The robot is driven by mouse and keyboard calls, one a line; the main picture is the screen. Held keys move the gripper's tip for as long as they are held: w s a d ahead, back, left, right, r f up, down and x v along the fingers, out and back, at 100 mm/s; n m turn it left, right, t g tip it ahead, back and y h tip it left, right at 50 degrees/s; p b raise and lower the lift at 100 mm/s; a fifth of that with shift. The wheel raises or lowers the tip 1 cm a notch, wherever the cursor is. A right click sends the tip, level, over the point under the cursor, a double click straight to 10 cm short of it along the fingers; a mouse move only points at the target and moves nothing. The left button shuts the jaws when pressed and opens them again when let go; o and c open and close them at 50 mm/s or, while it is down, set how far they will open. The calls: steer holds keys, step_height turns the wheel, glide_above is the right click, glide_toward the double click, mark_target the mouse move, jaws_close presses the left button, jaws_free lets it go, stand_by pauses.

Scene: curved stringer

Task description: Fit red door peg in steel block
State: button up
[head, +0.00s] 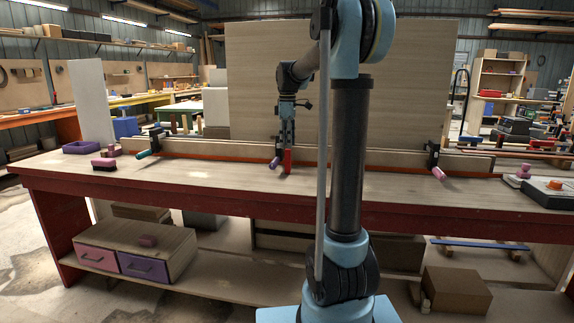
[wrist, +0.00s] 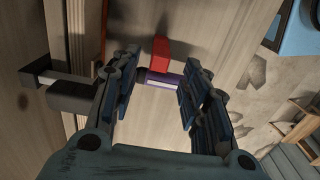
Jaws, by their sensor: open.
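My gripper (head: 286,140) is over the bench, at the middle clamp by the long board. In the wrist view, my gripper (wrist: 157,86) is open, its two fingers apart. A purple handle (wrist: 157,77) shows in the gap between them; I cannot tell whether either finger touches it. A red piece (wrist: 161,50) lies just beyond that handle. In the head view the red piece (head: 287,161) looks upright beside my gripper; it may be the red door peg. I cannot clearly make out a steel block.
The workbench (head: 210,178) holds a long clamped board (head: 380,158). A teal-handled clamp (head: 147,154) and a pink-handled clamp (head: 438,173) stand to either side. A purple tray (head: 82,147) and pink brush (head: 104,163) are at left. The front bench top is mostly clear.

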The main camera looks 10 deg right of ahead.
glide_above(288, 173)
steer(key=w, duration=0.1)
steer(key=shift+w+f, duration=0.15)
steer(key=shift+f, duration=3.3)
jaws_close()
